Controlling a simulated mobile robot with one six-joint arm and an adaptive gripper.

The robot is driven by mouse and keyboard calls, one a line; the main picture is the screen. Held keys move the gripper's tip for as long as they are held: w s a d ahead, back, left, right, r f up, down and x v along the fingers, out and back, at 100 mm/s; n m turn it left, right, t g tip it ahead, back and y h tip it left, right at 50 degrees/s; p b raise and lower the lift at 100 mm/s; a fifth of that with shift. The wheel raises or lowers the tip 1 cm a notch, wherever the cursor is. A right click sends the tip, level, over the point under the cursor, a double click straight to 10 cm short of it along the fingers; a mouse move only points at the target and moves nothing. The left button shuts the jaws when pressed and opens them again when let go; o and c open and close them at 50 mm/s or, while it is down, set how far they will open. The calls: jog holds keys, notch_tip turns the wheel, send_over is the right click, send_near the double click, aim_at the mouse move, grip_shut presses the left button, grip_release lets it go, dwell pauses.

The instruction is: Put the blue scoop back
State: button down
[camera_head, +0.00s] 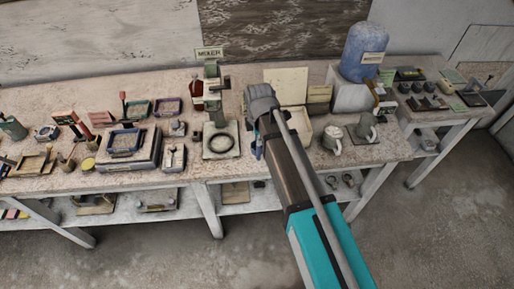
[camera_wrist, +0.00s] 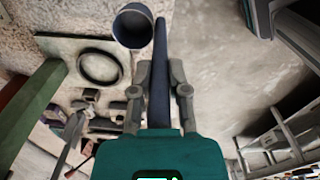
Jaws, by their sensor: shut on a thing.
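The blue scoop (camera_wrist: 133,27) shows in the wrist view as a round dark cup at the top of a long straight blue handle. My gripper (camera_wrist: 159,78) is shut on this handle, one finger on each side. The cup lies beyond the fingertips, up and to the left, and appears empty. In the head view my gripper (camera_head: 262,103) is over the long workbench, right of the green mixer stand. There the scoop is mostly hidden by my arm; a small blue part shows below the gripper.
The mixer stand (camera_head: 215,115) with a dark ring on its base is close on the left. A blue water container (camera_head: 364,50) and grey jugs (camera_head: 332,138) stand to the right. The workbench (camera_head: 290,172) is crowded, with trays and a scale at left.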

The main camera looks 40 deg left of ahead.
jog(key=shift+w+a+f+b, duration=0.45)
jog(key=shift+a+f+b, duration=0.15)
jog(key=shift+f, duration=0.25)
jog(key=shift+w+a+f+b, duration=0.25)
jog(key=shift+a+f+b, duration=0.15)
jog(key=shift+f+b, duration=0.3)
jog(key=shift+d+f+b, duration=0.1)
jog(key=shift+f+b, duration=1.15)
jog(key=shift+f, duration=0.25)
jog(key=c, duration=0.6)
grip_release()
jog(key=shift+r, duration=0.25)
notch_tip(320, 180, up, 12)
jog(key=p, duration=1.2)
jog(key=shift+d, duration=0.1)
